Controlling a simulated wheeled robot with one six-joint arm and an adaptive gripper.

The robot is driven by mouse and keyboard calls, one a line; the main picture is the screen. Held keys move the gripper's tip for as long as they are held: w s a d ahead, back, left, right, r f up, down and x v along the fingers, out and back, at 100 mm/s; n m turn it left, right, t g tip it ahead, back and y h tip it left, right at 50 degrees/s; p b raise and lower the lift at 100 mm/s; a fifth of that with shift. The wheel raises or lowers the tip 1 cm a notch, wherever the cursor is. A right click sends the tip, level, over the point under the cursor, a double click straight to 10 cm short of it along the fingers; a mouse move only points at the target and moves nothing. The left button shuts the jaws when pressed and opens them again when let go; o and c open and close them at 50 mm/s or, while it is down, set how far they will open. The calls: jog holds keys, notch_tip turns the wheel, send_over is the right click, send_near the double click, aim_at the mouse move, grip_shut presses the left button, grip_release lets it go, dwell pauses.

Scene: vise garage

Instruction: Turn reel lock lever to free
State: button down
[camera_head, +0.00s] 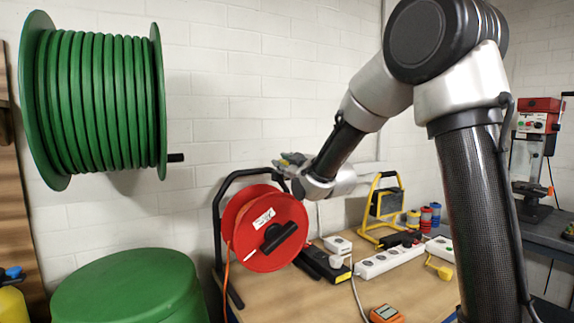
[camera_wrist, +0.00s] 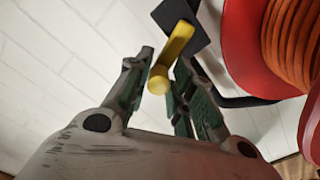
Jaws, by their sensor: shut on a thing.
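The red cable reel (camera_head: 290,212) stands on the workbench in a black tubular frame (camera_head: 216,215). Its red flange and wound orange cord (camera_wrist: 292,40) show at the right of the wrist view. The yellow lock lever (camera_wrist: 176,46) sits on a black bracket (camera_wrist: 178,12) beside the reel and points toward the wrist camera. My gripper (camera_wrist: 161,72) is shut on the lever, with one finger on each side of it. In the head view my gripper (camera_head: 287,168) is at the top of the reel frame, and the lever there is small and partly hidden.
The workbench (camera_head: 355,290) also holds white power strips (camera_head: 390,259), a yellow work lamp (camera_head: 384,205) and an orange meter (camera_head: 385,314). A large green hose reel (camera_head: 100,100) hangs on the wall at left, above a green drum (camera_head: 130,285).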

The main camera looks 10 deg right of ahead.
jog(key=a+f+n, duration=0.1)
jog(key=n, duration=0.5)
jog(key=a+f+n, duration=0.1)
jog(key=n, duration=0.2)
jog(key=shift+s+a+f+n, duration=0.3)
jog(key=shift+s+f+n, duration=0.05)
jog(key=shift+s+n, duration=0.05)
dwell(0.4)
jog(key=c, duration=1.3)
grip_release()
jog(key=shift+f, duration=0.1)
notch_tip(320, 180, up, 10)
